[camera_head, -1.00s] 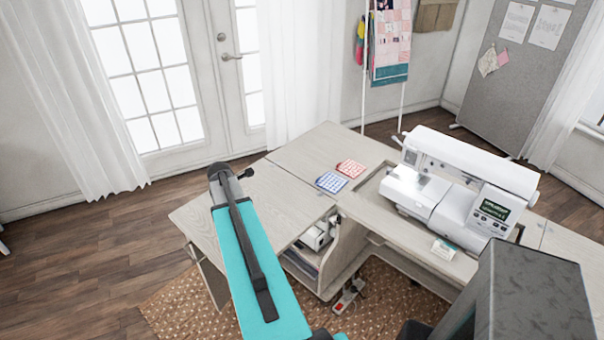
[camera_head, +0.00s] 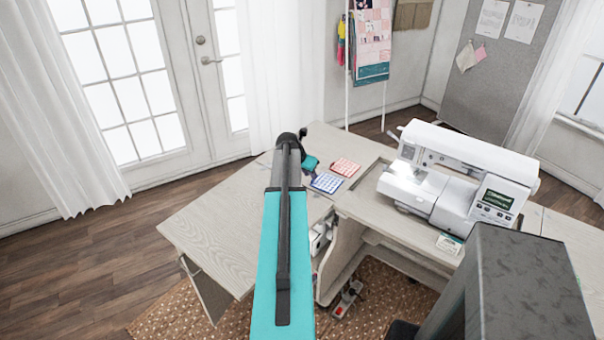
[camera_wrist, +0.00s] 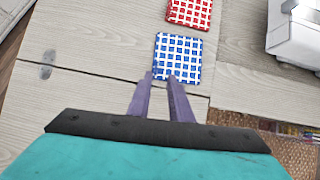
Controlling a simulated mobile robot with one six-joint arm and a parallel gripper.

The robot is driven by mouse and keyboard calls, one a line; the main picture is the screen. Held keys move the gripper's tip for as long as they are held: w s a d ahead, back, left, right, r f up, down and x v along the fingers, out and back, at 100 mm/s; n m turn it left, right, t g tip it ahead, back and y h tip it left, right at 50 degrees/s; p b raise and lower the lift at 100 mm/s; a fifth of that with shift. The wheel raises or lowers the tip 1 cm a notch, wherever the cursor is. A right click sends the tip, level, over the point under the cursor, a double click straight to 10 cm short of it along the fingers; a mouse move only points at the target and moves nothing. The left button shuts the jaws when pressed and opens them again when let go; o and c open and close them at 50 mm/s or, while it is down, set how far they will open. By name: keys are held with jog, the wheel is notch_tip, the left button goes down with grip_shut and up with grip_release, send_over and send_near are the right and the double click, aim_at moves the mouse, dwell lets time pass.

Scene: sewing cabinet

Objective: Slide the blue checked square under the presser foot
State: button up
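The blue checked square (camera_head: 327,183) lies flat on the cabinet top, left of the sewing machine (camera_head: 456,182). It also shows in the wrist view (camera_wrist: 178,59), just beyond my gripper's fingertips. My gripper (camera_wrist: 162,77) has two purple fingers with a small gap between them; nothing shows held between them. The fingertips overlap the near edge of the square in the picture; I cannot tell whether they touch it. In the head view my arm hides most of the gripper. The presser foot is too small to make out under the machine's lit arm.
A red checked square (camera_head: 345,167) lies just beyond the blue one. The machine sits in a recess of the cabinet top (camera_head: 215,235), right of both squares. A small card (camera_head: 449,244) lies at the front edge. Open shelves are below.

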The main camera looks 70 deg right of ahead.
aim_at(311, 185)
jog(key=shift+w+a+f, duration=0.1)
jog(key=shift+w+a, duration=0.05)
jog(key=shift+w, duration=0.1)
jog(key=shift+f, duration=0.15)
jog(key=shift+f, duration=0.15)
jog(key=shift+b+x, duration=1.65)
jog(key=shift+x, duration=0.95)
grip_shut()
